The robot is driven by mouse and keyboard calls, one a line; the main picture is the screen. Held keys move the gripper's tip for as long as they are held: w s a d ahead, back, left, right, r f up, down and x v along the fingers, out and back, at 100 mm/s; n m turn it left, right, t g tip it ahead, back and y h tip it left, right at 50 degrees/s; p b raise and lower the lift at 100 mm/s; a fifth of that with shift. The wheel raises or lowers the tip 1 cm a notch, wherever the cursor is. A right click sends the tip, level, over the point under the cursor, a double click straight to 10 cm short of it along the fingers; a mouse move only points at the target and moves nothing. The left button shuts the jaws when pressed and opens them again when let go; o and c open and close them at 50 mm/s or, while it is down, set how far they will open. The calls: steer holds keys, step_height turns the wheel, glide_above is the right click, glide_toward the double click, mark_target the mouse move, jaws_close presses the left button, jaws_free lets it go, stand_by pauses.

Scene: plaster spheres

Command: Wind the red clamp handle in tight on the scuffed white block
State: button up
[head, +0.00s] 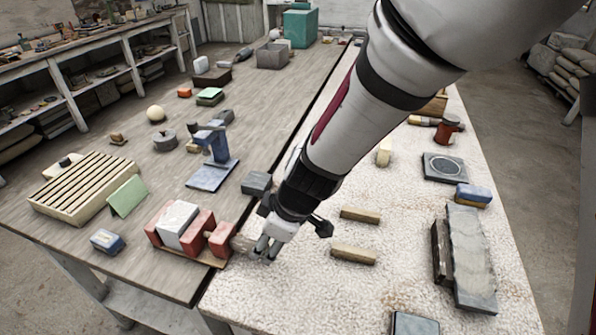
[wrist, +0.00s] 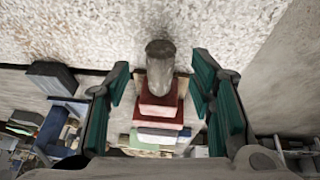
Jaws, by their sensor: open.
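The red clamp (head: 160,222) sits on the wooden bench near its front edge, with the white block (head: 178,222) between its red jaws. A blunt grey-brown handle end (head: 243,243) sticks out on the clamp's right side, and no red shows on this end. My gripper (head: 266,248) is open at this end, pointing down. In the wrist view the handle end (wrist: 160,62) lies between the teal finger pads, with a gap on each side. The red clamp body (wrist: 158,108) shows beyond it. Whether the block is touched by the moving jaw is hard to tell.
A grey block (head: 256,183) stands close behind my gripper. Two tan bars (head: 354,254) lie to its right on the pale speckled tabletop. A blue stand (head: 214,165), a green card (head: 126,196) and a slatted rack (head: 85,185) are left on the wooden bench.

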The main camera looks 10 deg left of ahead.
mark_target(249, 247)
steer(key=shift+b+x, duration=0.35)
steer(key=shift+x, duration=1.9)
steer(key=c, duration=1.2)
